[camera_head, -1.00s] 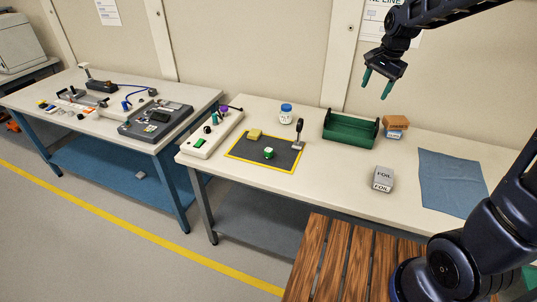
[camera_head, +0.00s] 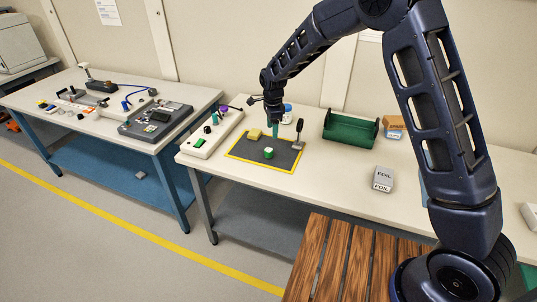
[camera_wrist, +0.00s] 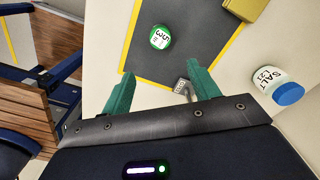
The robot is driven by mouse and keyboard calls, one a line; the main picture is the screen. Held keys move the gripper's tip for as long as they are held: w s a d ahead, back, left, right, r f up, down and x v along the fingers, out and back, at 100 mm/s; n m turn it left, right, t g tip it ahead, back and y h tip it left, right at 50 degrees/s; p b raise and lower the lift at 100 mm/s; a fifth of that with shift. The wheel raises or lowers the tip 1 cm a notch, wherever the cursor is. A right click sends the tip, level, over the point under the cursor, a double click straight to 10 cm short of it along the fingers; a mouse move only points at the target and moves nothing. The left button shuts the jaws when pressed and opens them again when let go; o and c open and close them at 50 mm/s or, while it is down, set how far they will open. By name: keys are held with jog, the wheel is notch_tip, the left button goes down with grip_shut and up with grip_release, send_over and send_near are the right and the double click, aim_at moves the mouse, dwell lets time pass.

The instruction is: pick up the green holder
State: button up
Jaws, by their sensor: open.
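The green holder (camera_head: 268,153) is a small round green piece with a white top, lying on the dark yellow-edged mat (camera_head: 246,158). In the wrist view the green holder (camera_wrist: 160,37) shows a white label with digits, beyond my fingertips and roughly between their lines. My gripper (camera_head: 275,138) is above the back part of the mat, behind the green holder in the head view. In the wrist view its two green fingers (camera_wrist: 161,72) are spread apart with nothing between them. My gripper does not touch the holder.
A white control strip (camera_head: 208,138) is left.

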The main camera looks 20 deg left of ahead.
aim_at(268, 150)
jog(key=shift+s+a+f, duration=0.3)
jog(key=shift+a+f, duration=0.15)
jog(key=shift+f, duration=0.15)
jog(key=shift+s+a+f, duration=0.25)
jog(key=shift+a+f, duration=0.2)
jog(key=shift+f, duration=0.1)
jog(key=shift+w+d+f, duration=0.1)
jog(key=shift+w+f, duration=0.05)
jog(key=shift+f, duration=2.45)
jog(key=shift+w+d+f, duration=0.1)
jog(key=shift+w+f, duration=0.05)
jog(key=shift+f, duration=2.4)
jog(key=c, duration=1.1)
jog(key=shift+r, duration=0.15)
